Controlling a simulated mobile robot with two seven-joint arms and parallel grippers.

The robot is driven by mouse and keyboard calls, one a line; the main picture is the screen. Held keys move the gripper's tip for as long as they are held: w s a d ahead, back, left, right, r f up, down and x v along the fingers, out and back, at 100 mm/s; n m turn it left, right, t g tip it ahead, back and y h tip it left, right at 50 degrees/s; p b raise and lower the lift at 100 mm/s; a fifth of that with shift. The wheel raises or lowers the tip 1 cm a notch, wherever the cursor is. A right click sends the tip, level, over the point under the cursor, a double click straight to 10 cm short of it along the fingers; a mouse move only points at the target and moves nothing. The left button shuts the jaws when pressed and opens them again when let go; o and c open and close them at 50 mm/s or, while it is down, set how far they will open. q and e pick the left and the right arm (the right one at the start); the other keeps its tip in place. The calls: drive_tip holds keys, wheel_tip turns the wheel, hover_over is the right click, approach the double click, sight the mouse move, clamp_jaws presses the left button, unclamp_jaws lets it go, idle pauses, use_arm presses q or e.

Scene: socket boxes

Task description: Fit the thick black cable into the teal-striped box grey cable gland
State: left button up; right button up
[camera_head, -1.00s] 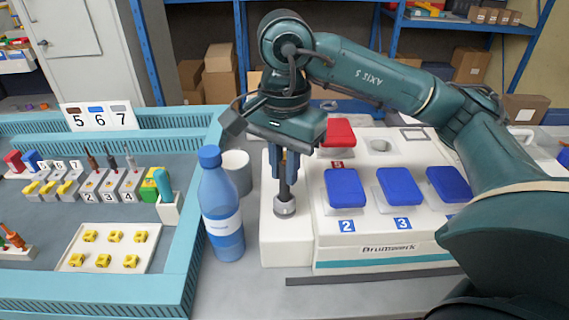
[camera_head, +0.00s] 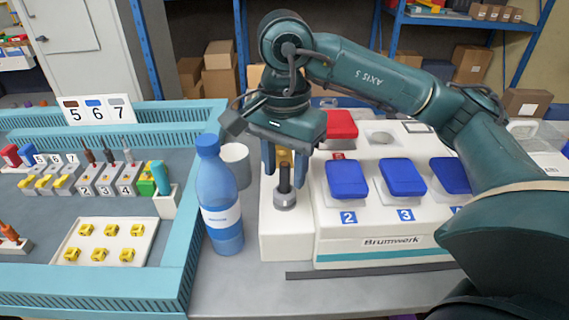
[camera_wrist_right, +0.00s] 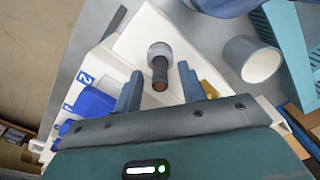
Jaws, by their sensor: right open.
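The teal-striped box (camera_head: 400,255) stands on the right of the bench. On its white left section, the grey cable gland (camera_head: 285,205) holds the thick black cable (camera_head: 284,177), which stands upright in it. The cable's cut end shows in the right wrist view (camera_wrist_right: 159,72), inside the grey gland ring (camera_wrist_right: 160,52). My right gripper (camera_head: 284,162) is above the gland with its fingers spread on either side of the cable. It is open and apart from the cable, as the right wrist view (camera_wrist_right: 158,90) shows. My left gripper is not in view.
A blue bottle (camera_head: 219,195) and a white cup (camera_head: 236,165) stand close left of the box. Blue covers (camera_head: 346,179) and a red cover (camera_head: 341,124) sit on the box. A teal-walled tray (camera_head: 180,255) lies on the left.

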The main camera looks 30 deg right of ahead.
use_arm(q)
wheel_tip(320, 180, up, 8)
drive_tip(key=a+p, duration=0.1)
drive_tip(key=p, duration=1)
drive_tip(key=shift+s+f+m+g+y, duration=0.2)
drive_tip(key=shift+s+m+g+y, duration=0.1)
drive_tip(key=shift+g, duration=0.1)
use_arm(e)
wheel_tip(320, 180, up, 20)
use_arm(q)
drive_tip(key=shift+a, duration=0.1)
